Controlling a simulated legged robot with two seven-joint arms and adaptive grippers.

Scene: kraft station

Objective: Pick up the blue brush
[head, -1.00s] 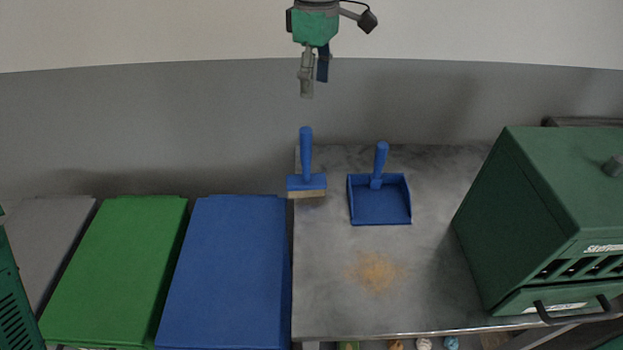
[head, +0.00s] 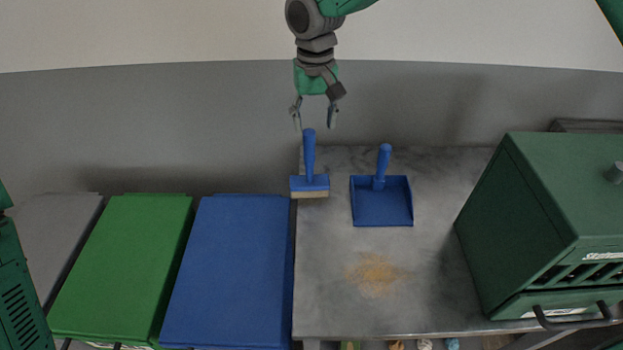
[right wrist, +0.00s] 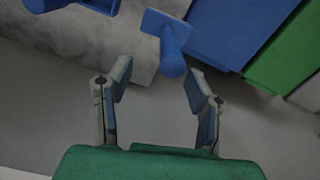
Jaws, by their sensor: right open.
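The blue brush (head: 310,183) has an upright-looking handle and a pale bristle strip, and sits at the back left corner of the grey table. My right gripper (head: 315,124) is open and empty, just beyond the end of the brush handle in the head view. In the right wrist view the brush (right wrist: 172,45) points its handle toward the gap between the open fingers (right wrist: 160,80). The handle end is near the gap, and I see no contact. My left gripper is not in view.
A blue dustpan (head: 382,204) lies right of the brush. A tan powder patch (head: 375,274) is on the table (head: 330,300). A green oven-like box (head: 530,220) stands at the right. A blue lid (head: 228,270) and a green lid (head: 125,265) are at the left.

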